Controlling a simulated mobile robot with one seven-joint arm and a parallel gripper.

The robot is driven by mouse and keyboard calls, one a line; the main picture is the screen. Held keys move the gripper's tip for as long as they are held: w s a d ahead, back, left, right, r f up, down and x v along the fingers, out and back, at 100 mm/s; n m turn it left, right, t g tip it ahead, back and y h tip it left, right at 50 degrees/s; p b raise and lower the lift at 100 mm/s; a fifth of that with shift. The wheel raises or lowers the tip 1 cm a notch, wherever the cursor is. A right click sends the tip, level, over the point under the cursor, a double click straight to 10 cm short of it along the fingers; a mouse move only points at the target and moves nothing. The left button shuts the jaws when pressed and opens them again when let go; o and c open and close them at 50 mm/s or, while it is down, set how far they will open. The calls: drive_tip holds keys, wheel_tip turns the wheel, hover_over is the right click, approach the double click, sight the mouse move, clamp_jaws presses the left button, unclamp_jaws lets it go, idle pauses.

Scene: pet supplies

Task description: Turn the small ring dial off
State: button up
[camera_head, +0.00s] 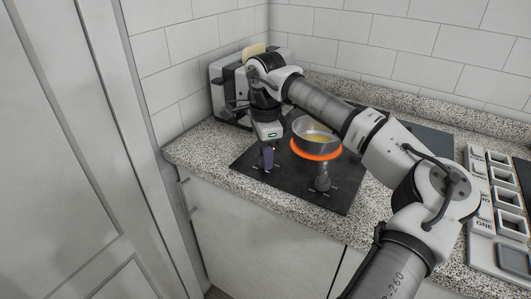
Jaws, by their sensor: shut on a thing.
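A black hob (245,167) is set in the speckled counter. A ring (316,155) on it glows orange-red under a metal pot (312,138) with yellowish contents. My gripper (267,164) points down at the front left of the hob and is shut on the left dial there, which its fingers mostly hide. Pale marks show on the hob around it. A second dial (322,181) stands apart to the right, near the front edge. Which setting the left dial points to is too small to tell.
A toaster (222,92) with bread (254,50) stands behind my gripper, near the tiled wall. Several labelled trays (483,225) line the counter at the right. My arm passes over the counter right of the pot. White cabinet fronts (250,230) lie below the counter.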

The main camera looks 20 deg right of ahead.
drive_tip(key=o, duration=1)
wheel_tip(320, 180, up, 14)
drive_tip(key=shift+f+b, duration=0.1)
drive_tip(key=shift+b, duration=0.25)
